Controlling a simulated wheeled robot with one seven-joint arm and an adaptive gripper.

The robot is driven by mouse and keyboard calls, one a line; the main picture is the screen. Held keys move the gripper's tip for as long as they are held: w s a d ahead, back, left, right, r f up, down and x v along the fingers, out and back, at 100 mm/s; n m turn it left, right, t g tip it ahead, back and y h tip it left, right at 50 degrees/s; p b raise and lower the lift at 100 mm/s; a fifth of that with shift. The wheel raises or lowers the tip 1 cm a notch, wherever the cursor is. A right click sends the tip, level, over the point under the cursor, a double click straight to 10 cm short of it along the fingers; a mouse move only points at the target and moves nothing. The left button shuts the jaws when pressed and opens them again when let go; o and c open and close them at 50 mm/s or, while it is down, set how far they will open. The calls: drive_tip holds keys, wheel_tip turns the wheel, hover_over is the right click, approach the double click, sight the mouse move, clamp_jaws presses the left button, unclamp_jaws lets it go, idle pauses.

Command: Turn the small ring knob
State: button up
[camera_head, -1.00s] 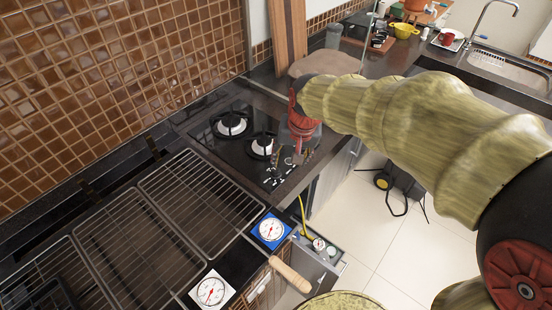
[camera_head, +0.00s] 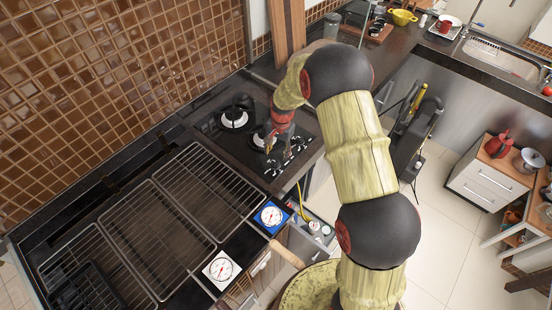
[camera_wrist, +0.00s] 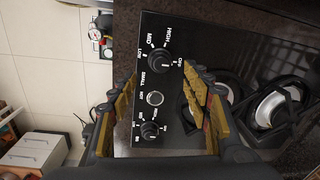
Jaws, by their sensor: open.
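The black control panel (camera_wrist: 178,35) of the hob shows in the wrist view with white lettering. It carries an upper black knob (camera_wrist: 159,60), a small round grey-ringed part (camera_wrist: 155,98) in the middle, and a lower black knob (camera_wrist: 150,130). The word SMALL is printed between the upper knob and the middle part; I cannot tell for certain which one is the small ring knob. My gripper (camera_wrist: 160,84) is open and empty, its yellow-padded fingers on either side of the panel. In the head view my gripper (camera_head: 269,141) is over the hob, partly hiding it.
Two burners (camera_head: 233,118) sit on the black hob. Wire grill racks (camera_head: 150,235) lie to the left, with a blue-framed dial (camera_head: 271,216) and a white-framed dial (camera_head: 221,270) near their front edge. A tiled wall (camera_head: 110,80) rises behind. Open floor (camera_head: 440,235) lies right.

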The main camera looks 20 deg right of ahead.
sight(276, 162)
drive_tip(key=f, duration=0.7)
drive_tip(key=shift+w+a+f, duration=0.15)
drive_tip(key=shift+w+a, duration=0.05)
drive_tip(key=shift+w, duration=0.05)
drive_tip(key=shift+c, duration=0.4)
drive_tip(key=c, duration=1.1)
